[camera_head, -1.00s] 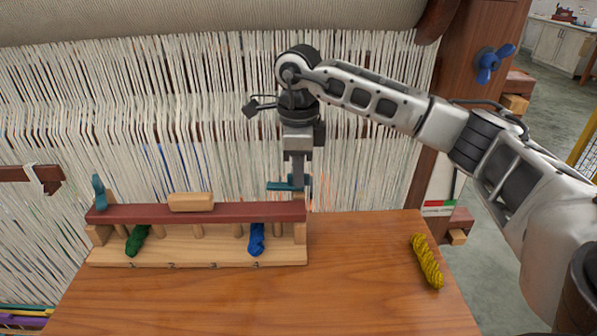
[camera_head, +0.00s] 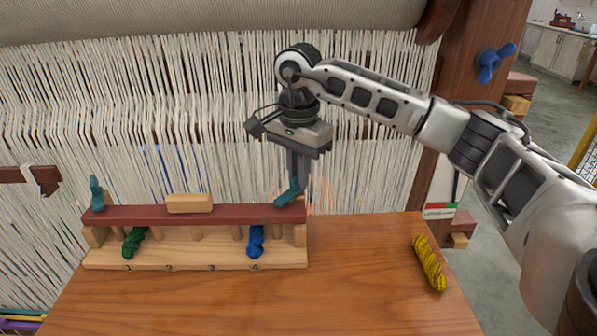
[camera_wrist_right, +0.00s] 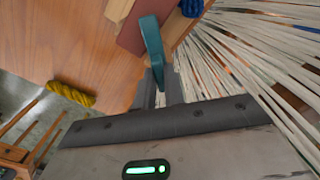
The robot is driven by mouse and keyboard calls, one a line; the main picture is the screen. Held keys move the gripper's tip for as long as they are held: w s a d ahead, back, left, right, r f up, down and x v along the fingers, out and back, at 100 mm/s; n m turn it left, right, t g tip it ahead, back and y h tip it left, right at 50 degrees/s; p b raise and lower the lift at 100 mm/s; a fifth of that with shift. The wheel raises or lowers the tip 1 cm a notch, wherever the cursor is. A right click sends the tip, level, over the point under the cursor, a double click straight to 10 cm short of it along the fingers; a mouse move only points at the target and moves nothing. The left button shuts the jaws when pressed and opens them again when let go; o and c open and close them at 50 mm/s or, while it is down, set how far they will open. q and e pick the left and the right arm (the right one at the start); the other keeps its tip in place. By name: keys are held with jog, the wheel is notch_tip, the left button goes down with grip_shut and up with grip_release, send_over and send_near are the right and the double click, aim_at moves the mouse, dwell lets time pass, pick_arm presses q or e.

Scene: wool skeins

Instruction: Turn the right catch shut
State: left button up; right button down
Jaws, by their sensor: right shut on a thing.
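The right catch (camera_head: 287,196) is a teal lever at the right end of the dark red bar (camera_head: 240,214) on the wooden rack. My right gripper (camera_head: 297,180) points down and is shut on this catch. The catch slants in the head view, its near end over the bar's end. The right wrist view shows the teal catch (camera_wrist_right: 152,45) between my fingers (camera_wrist_right: 160,88). The left catch (camera_head: 97,193) is teal and stands upright at the bar's left end. My left gripper is not in view.
A green skein (camera_head: 134,241) and a blue skein (camera_head: 256,240) hang under the bar. A yellow skein (camera_head: 429,264) lies at the right of the table (camera_head: 350,290). The loom's pale threads (camera_head: 210,110) rise close behind the rack. The table front is clear.

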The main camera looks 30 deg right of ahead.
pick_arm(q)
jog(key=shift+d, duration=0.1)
pick_arm(e)
jog(key=shift+r+n, duration=0.15)
jog(key=shift+n, duration=0.95)
jog(key=c, duration=1.5)
grip_release()
pick_arm(q)
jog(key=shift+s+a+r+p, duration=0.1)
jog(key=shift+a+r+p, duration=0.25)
jog(key=shift+p, duration=0.75)
pick_arm(e)
notch_tip(320, 180, up, 16)
jog(key=shift+f, duration=0.1)
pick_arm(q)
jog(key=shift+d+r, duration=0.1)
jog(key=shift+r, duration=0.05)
